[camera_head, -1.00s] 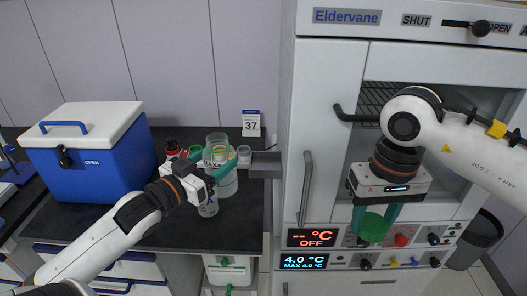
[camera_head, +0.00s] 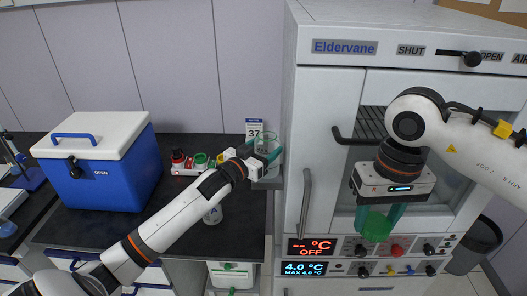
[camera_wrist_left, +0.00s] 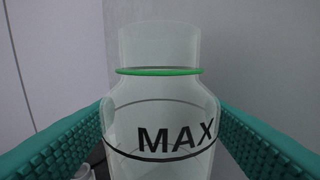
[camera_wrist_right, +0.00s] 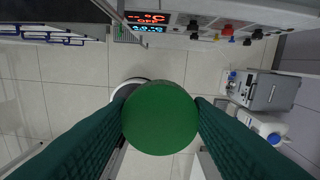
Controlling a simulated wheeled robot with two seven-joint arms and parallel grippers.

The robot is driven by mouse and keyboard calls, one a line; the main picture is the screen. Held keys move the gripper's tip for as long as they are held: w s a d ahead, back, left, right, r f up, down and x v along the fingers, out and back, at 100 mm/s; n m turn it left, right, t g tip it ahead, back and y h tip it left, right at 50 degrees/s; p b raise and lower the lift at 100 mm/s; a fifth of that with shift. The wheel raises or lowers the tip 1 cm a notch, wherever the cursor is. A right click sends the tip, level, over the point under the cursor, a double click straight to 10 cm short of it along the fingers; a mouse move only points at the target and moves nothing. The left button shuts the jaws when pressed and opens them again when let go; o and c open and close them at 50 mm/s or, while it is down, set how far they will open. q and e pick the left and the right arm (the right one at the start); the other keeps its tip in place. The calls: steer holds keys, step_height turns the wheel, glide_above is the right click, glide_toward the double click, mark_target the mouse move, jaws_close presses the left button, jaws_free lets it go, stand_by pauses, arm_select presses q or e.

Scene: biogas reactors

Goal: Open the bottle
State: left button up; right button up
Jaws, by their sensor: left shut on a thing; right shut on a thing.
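The clear bottle (camera_head: 268,142) is upright in the head view, at the right end of the dark counter beside the white cabinet. In the left wrist view the bottle (camera_wrist_left: 160,115) shows a "MAX" mark, an uncapped neck and a green ring around it. My left gripper (camera_head: 264,158) is shut on the bottle's body, with teal fingers on both sides. My right gripper (camera_head: 377,214) is shut on a green cap (camera_head: 377,227), held in front of the cabinet's lower panel. The cap (camera_wrist_right: 161,117) fills the space between the fingers in the right wrist view.
A blue cooler (camera_head: 100,170) with a white lid stands on the counter at left. The cabinet's door handle (camera_head: 305,205) is right of the bottle.

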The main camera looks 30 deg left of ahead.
arm_select(q)
steer(key=shift+f, duration=0.9)
steer(key=shift+f, duration=0.15)
steer(key=o, duration=1.6)
steer(key=shift+s, duration=0.1)
